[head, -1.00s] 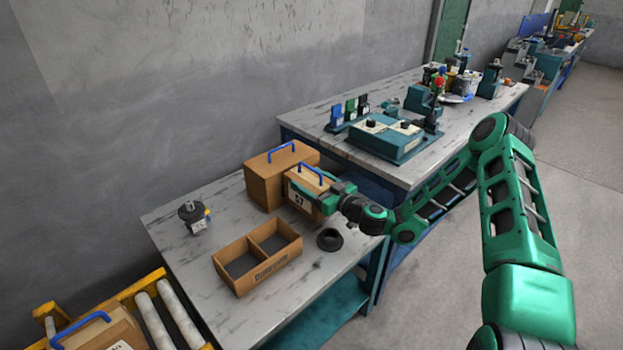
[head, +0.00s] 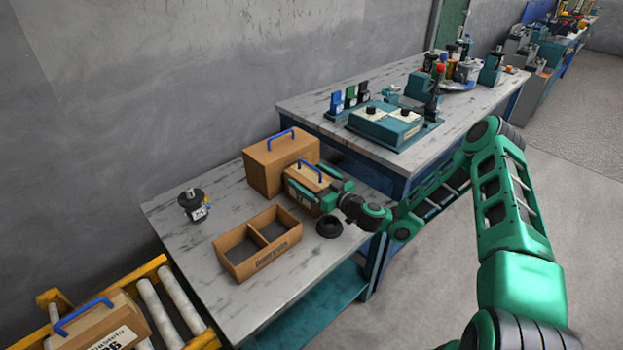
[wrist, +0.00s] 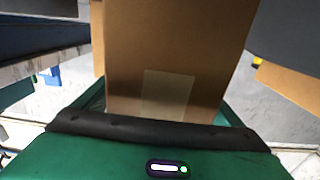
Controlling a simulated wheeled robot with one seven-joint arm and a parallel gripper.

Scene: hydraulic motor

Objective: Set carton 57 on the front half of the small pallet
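Carton 57 (head: 309,184) is a small brown box with a blue handle on top and a white label, partly covered by a green finger. It is at the right end of the low marble-topped table in the head view. My gripper (head: 318,192) is closed around it, one finger on each side. In the wrist view the carton's brown face (wrist: 178,55) with a pale patch fills the space between the fingers. I cannot tell whether its underside touches the table. I see no small pallet in either view.
A larger brown carton (head: 266,166) stands just behind carton 57. A divided cardboard tray (head: 272,262), a black ring (head: 329,227) and a small motor (head: 194,205) are on the table (head: 222,207). A roller conveyor (head: 157,306) holds another carton (head: 107,327) at lower left.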

